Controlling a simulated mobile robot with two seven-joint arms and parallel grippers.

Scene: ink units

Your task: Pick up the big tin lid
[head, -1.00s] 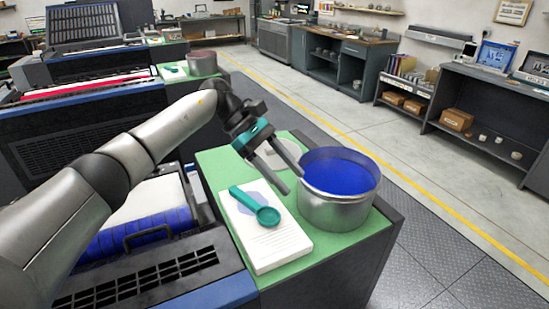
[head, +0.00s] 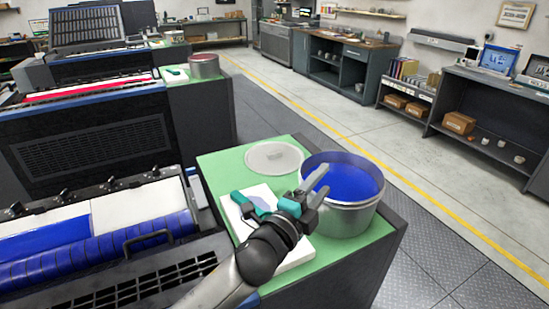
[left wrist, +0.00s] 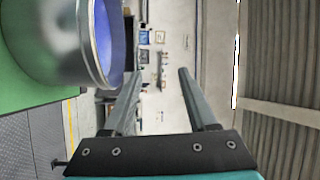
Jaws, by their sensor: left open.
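The big tin lid (head: 273,157) is a light grey round disc lying flat on the green top (head: 225,163) of the cabinet, behind the white pad and left of the big tin. The big metal tin (head: 345,217) is open and holds blue ink. My left gripper (head: 318,182) is open and empty, in front of the tin's left side and apart from the lid. In the left wrist view its two fingers (left wrist: 158,85) are spread with nothing between them, and the tin (left wrist: 60,45) shows at the upper left. My right gripper is out of view.
A white pad (head: 295,255) lies under my left arm, with a teal scoop (head: 240,199) on it, partly hidden. A press with blue rollers (head: 100,255) stands to the left. The green top around the lid's back and left is clear.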

